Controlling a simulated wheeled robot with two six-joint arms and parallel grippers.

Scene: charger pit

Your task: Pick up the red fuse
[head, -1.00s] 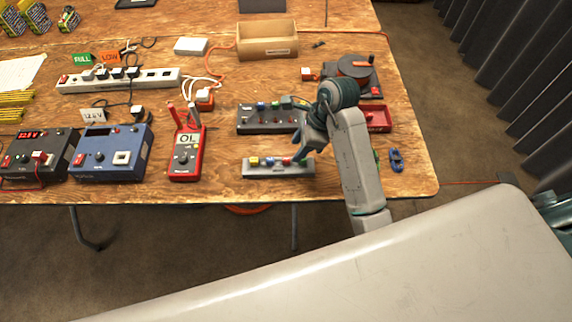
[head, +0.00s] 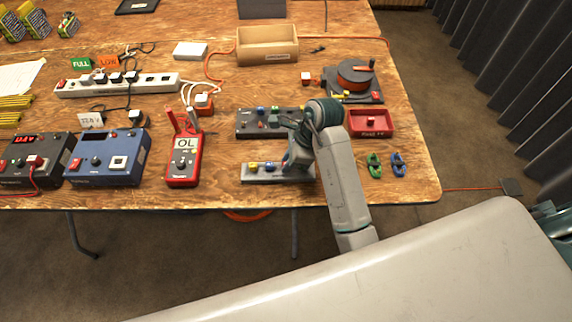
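The low grey fuse rack (head: 258,179) lies near the front edge of the table. A yellow fuse (head: 253,165) and a blue fuse (head: 267,167) show on its left part. My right gripper (head: 291,164) is over the rack's right part, pointing down, and its arm covers that end. The red fuse is hidden behind the gripper. The fingertips are too small and covered to tell whether they are open or shut, or touching anything. My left gripper is not in view.
A dark block (head: 252,124) with several coloured pieces sits just behind. A red multimeter (head: 183,158) stands left of the rack. A red tray (head: 371,131), a green clip (head: 374,165) and a blue clip (head: 398,165) are to the right. Bare wood lies between multimeter and rack.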

